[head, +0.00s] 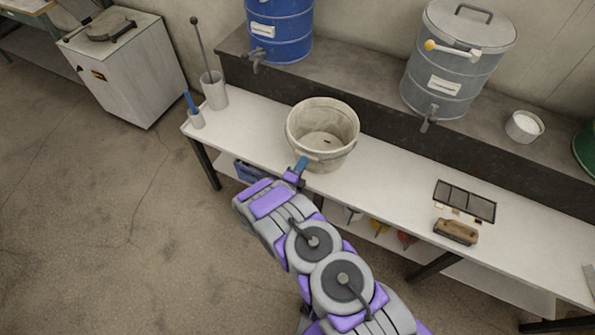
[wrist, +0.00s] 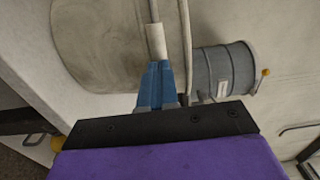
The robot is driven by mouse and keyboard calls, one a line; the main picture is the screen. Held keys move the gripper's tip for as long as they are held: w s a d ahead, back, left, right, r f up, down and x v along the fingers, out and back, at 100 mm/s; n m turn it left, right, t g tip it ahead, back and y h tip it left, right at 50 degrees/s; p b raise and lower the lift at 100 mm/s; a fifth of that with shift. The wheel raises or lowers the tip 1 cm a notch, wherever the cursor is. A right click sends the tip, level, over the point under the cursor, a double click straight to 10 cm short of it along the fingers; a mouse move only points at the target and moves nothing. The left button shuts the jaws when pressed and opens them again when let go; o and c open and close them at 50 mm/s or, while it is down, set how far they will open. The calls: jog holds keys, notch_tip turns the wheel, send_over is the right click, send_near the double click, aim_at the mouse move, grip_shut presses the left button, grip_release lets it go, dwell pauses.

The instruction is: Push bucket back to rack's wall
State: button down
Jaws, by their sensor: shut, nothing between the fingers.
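A cream-coloured bucket (head: 322,134) stands upright on the white table, in front of the dark raised rack ledge (head: 345,84). It is open at the top and a small dark mark shows inside.
A blue barrel (head: 280,30) and a grey lidded barrel (head: 455,65) with taps stand on the ledge, with a white bowl (head: 524,126) at right. White cups (head: 214,92) stand left on the table (head: 262,140). A dark tray (head: 465,201) and a brush (head: 456,232) lie right.

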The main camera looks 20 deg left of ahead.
aim_at(307, 155)
jog(key=w+b, duration=0.2)
jog(key=w, duration=0.1)
jog(key=shift+w+d, duration=0.1)
jog(key=shift+w, duration=0.1)
dwell(0.3)
